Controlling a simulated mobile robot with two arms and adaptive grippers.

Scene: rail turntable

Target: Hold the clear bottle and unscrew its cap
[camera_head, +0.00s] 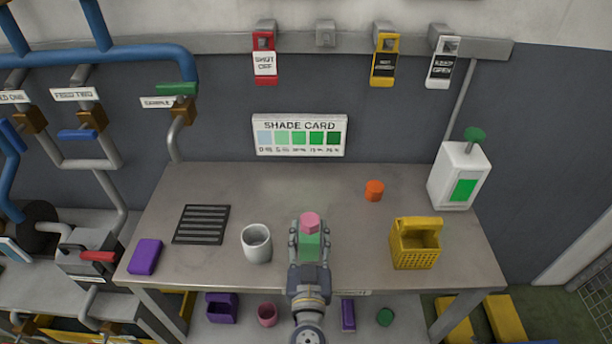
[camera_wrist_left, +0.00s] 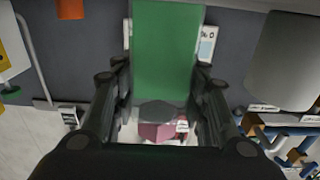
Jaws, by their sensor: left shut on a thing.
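A bottle with a green body (camera_head: 309,247) and a pink cap (camera_head: 310,222) stands out over the front middle of the table. The pink cap is on the bottle. My left gripper (camera_head: 308,237) is shut on the bottle's body, a finger on each side. In the left wrist view the green body (camera_wrist_left: 167,55) lies between the fingers (camera_wrist_left: 163,88), with the pink cap (camera_wrist_left: 160,131) at the near end. I cannot tell whether the bottle touches the table. My right gripper is not in view.
On the table (camera_head: 330,185) are a white cup (camera_head: 256,243) left of the bottle, a yellow basket (camera_head: 415,245) right, an orange cap-like piece (camera_head: 374,190) behind, a black rack (camera_head: 201,224) and a purple block (camera_head: 145,257). A white dispenser (camera_head: 455,180) stands at the right.

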